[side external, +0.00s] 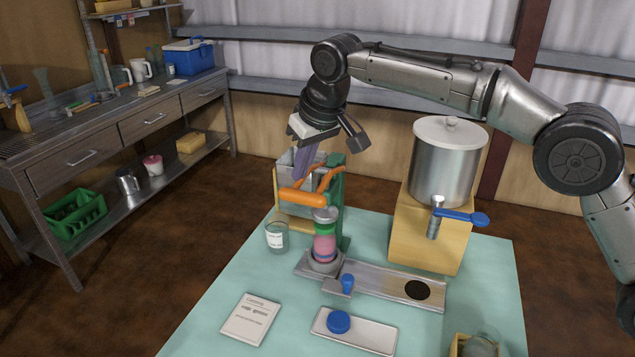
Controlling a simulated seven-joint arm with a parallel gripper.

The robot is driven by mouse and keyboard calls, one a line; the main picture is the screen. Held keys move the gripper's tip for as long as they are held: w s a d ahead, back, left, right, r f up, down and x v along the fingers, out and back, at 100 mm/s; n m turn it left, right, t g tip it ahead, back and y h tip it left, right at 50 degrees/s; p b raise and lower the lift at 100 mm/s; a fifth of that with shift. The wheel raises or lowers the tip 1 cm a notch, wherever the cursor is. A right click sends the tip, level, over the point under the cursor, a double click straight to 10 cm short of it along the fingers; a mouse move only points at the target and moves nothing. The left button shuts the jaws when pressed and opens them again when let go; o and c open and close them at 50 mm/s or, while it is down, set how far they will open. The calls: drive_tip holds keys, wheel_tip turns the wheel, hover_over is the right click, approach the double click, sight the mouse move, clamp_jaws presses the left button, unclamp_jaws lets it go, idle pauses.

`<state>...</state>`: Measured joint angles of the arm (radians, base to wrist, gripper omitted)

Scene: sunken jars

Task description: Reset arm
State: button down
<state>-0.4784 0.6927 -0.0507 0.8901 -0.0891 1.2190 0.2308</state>
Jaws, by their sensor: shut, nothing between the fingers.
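My gripper (303,165) hangs from my arm at the upper middle of the side external view, pointing down. Its fingers are shut with nothing held. They are over the back of the table, in front of a grey box-like container (290,168), and above the orange handle (302,198) of a green-framed press (339,205). I cannot tell how much height separates them from the handle. Under the press, a jar with pink and green layers (325,244) stands upright on a metal base.
A steel pot (446,165) on a wooden stand with a blue-handled tap (460,215) stands right of the press.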

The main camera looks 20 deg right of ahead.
drive_tip(key=s+d+r+m+t, duration=0.2)
drive_tip(key=s+d+r, duration=0.2)
drive_tip(key=d+r, duration=0.75)
drive_tip(key=s+d+r+m, duration=0.1)
drive_tip(key=s+d+r, duration=0.3)
drive_tip(key=s+d, duration=0.7)
drive_tip(key=s+d+f+h, duration=0.1)
drive_tip(key=s+d+f, duration=0.15)
drive_tip(key=s, duration=0.55)
drive_tip(key=s+d+f, duration=0.1)
drive_tip(key=s+f, duration=0.3)
drive_tip(key=s, duration=0.4)
drive_tip(key=s+d+f, duration=0.1)
drive_tip(key=s+f, duration=0.8)
drive_tip(key=f, duration=0.3)
drive_tip(key=shift+f+g, duration=0.4)
